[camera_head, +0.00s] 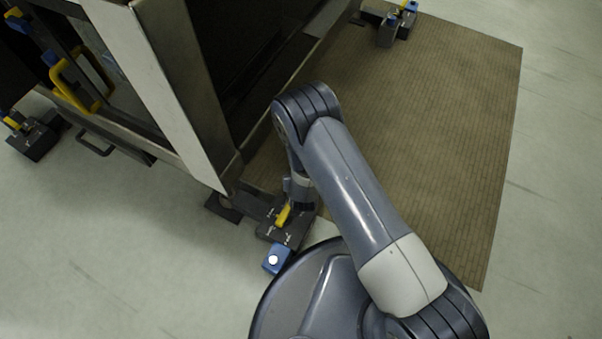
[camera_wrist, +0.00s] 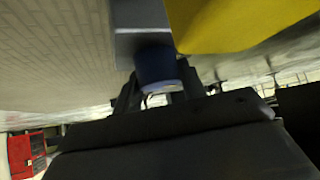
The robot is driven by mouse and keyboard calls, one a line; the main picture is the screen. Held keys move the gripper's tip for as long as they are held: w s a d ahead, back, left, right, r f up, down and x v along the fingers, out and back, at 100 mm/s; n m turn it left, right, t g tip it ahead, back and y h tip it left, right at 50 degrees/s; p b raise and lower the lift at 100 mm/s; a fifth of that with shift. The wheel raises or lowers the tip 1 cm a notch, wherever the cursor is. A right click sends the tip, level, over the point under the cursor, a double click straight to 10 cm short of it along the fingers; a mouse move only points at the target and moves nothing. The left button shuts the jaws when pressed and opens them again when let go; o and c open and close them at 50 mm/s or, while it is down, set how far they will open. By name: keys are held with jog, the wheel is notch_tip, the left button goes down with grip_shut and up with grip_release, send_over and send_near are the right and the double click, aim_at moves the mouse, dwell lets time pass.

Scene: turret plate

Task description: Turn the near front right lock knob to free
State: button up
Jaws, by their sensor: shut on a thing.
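The near front right lock unit (camera_head: 285,233) is a dark block at the near foot of the machine, with a yellow lever (camera_head: 283,214) on it. In the wrist view a round blue knob (camera_wrist: 154,64) sits between the dark fingers of my gripper (camera_wrist: 158,88), which is shut on it. A large yellow part (camera_wrist: 235,20), probably the lever, is close beside the knob. In the head view my arm hides the fingertips and the knob. The markings that would tell the knob's setting cannot be read.
The machine's frame (camera_head: 160,95) rises to the left of my gripper. A blue box with a white button (camera_head: 274,260) lies just in front of the lock unit. Other lock units stand at the far left (camera_head: 36,140) and far right (camera_head: 390,30).

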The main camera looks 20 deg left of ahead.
dwell(0.4)
jog(key=o, duration=1)
jog(key=shift+p+v, duration=2.3)
jog(key=shift+v, duration=3.1)
